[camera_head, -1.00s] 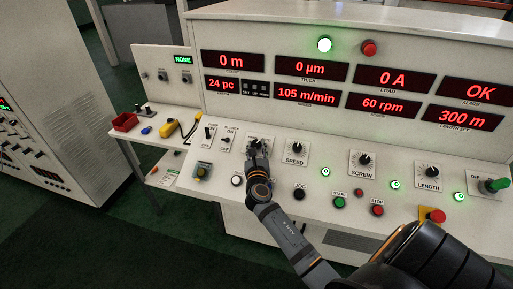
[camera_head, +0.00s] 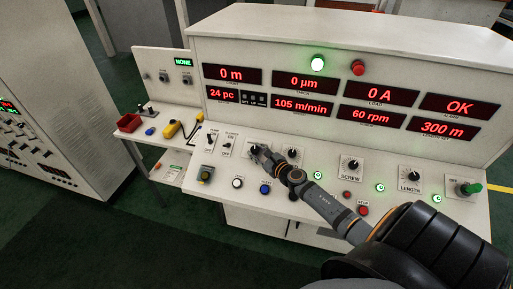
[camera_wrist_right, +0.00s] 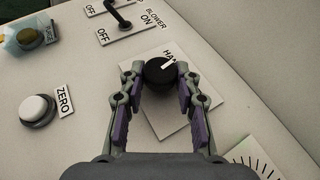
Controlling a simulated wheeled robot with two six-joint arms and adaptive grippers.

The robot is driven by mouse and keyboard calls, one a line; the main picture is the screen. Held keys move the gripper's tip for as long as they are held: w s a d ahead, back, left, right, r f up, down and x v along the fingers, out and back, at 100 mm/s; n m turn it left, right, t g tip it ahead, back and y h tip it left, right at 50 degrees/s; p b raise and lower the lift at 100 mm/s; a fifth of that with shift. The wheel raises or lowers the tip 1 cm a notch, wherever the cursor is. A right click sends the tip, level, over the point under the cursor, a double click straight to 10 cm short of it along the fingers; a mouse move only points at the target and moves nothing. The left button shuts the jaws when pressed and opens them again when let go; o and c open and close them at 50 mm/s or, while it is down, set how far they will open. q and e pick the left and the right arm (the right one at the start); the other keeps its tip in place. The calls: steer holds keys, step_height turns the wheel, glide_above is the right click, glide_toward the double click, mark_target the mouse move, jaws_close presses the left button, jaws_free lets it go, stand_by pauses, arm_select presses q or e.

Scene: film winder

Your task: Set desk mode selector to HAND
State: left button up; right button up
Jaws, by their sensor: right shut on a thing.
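The mode selector (camera_wrist_right: 160,72) is a round black knob with a white pointer line, on a square white plate (camera_wrist_right: 168,117). In the right wrist view the pointer slants up and to the right, near a label that reads "HA", the rest hidden by the knob. My right gripper (camera_wrist_right: 159,76) has one finger on each side of the knob and is shut on it. In the head view the right gripper (camera_head: 264,154) covers most of the selector on the desk. My left gripper is not in view.
The BLOWER switch (camera_head: 228,145) and another toggle (camera_head: 210,141) sit left of the selector. The SPEED knob (camera_head: 291,154) is close on its right, partly behind my arm. White ZERO (camera_head: 237,183) and blue (camera_head: 265,189) buttons lie in front.

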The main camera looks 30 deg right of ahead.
mark_target(258, 150)
steer(key=shift+d+n+g+y+b, duration=0.15)
steer(key=shift+n+g+y+b, duration=0.4)
steer(key=shift+n+y, duration=0.65)
steer(key=shift+r+n+g+y+b, duration=0.1)
steer(key=shift+n+g+y+b, duration=0.6)
steer(key=shift+n, duration=0.2)
steer(key=o, duration=1.2)
steer(key=shift+c, duration=0.2)
step_height(258, 150, up, 10)
steer(key=shift+w, duration=0.1)
